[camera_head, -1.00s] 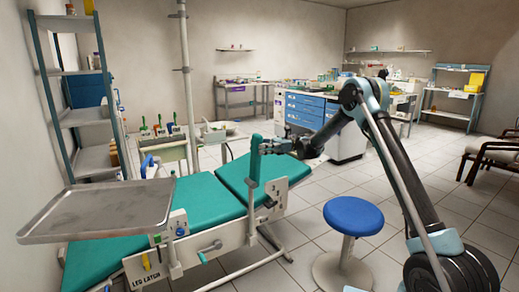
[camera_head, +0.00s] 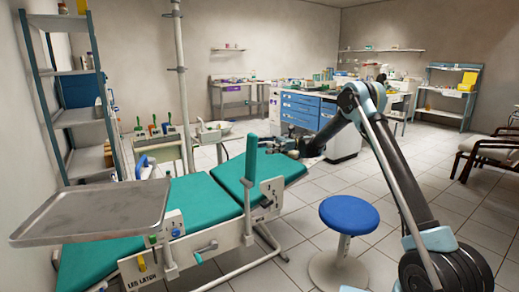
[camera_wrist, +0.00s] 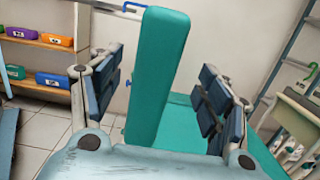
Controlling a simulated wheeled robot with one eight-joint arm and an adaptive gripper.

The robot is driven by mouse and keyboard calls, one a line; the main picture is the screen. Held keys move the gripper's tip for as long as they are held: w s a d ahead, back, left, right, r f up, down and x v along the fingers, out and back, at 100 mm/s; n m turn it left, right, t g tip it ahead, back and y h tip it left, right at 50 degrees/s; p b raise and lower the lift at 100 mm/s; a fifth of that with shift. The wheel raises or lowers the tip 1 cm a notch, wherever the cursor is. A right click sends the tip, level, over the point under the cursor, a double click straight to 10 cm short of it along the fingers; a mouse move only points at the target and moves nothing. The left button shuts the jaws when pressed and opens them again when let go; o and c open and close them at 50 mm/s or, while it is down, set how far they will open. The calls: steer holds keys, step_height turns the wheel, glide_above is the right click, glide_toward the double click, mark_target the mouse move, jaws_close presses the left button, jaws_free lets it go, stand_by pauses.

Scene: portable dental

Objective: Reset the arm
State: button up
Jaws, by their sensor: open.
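My arm reaches from the right of the head view toward the teal dental chair (camera_head: 200,205). My gripper (camera_head: 266,147) is by the chair's upright teal armrest (camera_head: 250,165), at about the height of its upper part. In the wrist view, my gripper (camera_wrist: 160,97) is open, with its dark padded fingers spread to the left and right. The upright teal armrest (camera_wrist: 160,75) stands in the picture between the two fingers. No contact with it shows, and I cannot tell its exact depth. Nothing is held.
A metal tray (camera_head: 95,210) sits over the chair's near left side. A blue stool (camera_head: 348,214) stands below my arm. A shelf rack (camera_head: 80,118) is at the left and blue drawers (camera_head: 302,108) are behind. Tiled floor is open around the stool.

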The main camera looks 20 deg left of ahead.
steer(key=shift+v, duration=1.5)
